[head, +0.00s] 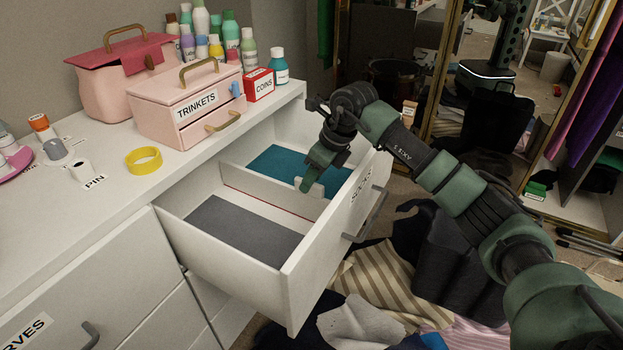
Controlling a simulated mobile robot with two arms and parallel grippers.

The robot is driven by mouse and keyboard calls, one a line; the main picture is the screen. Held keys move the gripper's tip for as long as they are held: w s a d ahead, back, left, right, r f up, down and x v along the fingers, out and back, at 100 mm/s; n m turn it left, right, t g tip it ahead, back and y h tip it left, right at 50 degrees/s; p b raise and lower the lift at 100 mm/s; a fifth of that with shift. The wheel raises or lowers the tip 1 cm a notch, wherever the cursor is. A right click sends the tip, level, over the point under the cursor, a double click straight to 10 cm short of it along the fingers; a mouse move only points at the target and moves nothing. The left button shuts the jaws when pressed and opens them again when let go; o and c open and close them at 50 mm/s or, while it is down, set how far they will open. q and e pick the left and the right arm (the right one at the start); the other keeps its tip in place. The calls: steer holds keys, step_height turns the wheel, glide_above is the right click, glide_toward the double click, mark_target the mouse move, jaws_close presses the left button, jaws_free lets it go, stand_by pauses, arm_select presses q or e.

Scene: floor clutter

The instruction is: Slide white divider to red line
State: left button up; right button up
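The white divider (262,182) stands upright across the open white drawer (232,262), between a teal-lined part (275,160) at the back and a grey-lined part (240,232) in front. A thin red line (285,209) shows on the drawer floor along the divider's near side, close to its base. My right gripper (309,184) reaches down into the drawer by the divider's right end, near the drawer front. Its fingers overlap the divider's end in the picture; I cannot tell whether they touch it or how far they are apart. My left gripper is not in view.
The dresser top (60,215) holds a pink trinkets box (190,108), a red coins box (259,85), bottles and a yellow ring (144,160). Clothes (375,280) lie on the floor in front of the drawer. A mirror (480,90) stands behind my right arm.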

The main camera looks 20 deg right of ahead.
steer(key=p+v, duration=0.1)
steer(key=v, duration=0.6)
stand_by(0.3)
